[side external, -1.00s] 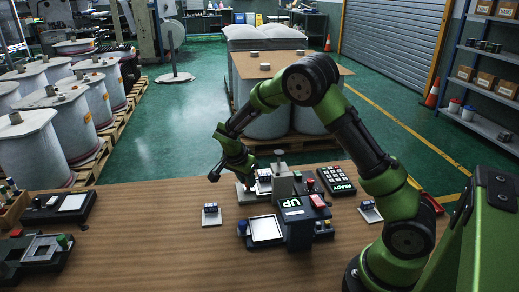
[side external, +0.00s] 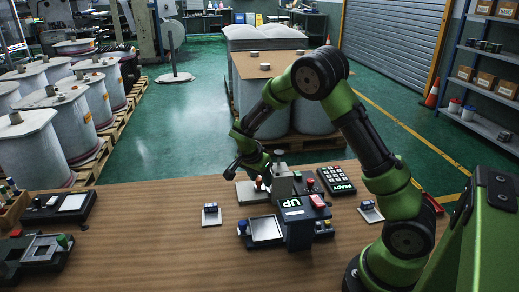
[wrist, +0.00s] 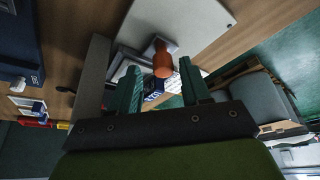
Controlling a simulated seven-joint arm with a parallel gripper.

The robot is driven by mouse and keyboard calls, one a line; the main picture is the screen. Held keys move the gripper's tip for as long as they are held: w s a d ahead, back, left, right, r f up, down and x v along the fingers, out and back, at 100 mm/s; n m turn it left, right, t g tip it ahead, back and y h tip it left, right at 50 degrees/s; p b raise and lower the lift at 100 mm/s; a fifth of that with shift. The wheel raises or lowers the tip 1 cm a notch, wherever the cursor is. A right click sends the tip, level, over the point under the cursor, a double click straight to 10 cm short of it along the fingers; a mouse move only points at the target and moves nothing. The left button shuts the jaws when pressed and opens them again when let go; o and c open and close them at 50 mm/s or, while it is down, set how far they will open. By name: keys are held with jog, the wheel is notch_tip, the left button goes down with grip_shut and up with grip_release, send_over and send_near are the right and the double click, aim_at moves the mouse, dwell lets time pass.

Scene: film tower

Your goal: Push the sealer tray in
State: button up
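The sealer tray (side external: 250,194) is a pale plate in front of a grey upright block (side external: 283,181), which looks like part of the sealer. An orange knob (side external: 259,184) stands on it and shows large in the wrist view (wrist: 162,58). My gripper (side external: 261,178) is low over the tray, beside the knob. In the wrist view its two green fingers (wrist: 158,68) are apart, with the knob's lower end between or just beyond their tips; contact is unclear.
A dark device marked UP (side external: 293,210) with a square tray (side external: 265,231) stands just in front. A READY panel (side external: 337,179) is at right. Small pads with dark blocks lie at left (side external: 211,214) and right (side external: 370,211).

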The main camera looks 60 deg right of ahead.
jog(key=shift+w+a, duration=0.1)
jog(key=shift+a+r, duration=0.1)
jog(key=shift+r, duration=0.05)
jog(key=v, duration=1.6)
jog(key=shift+r, duration=0.3)
jog(key=s+a+r+n+t+y, duration=0.2)
jog(key=s+a+n+t+y, duration=0.1)
jog(key=s+a+n, duration=0.2)
jog(key=s+a+r+n+t+y, duration=0.3)
jog(key=s+a+n, duration=0.3)
jog(key=s+n, duration=0.3)
jog(key=s+t, duration=0.1)
jog(key=s, duration=0.3)
jog(key=shift+s+r+y, duration=0.25)
jog(key=shift+s+y, duration=0.05)
jog(key=shift+s, duration=0.1)
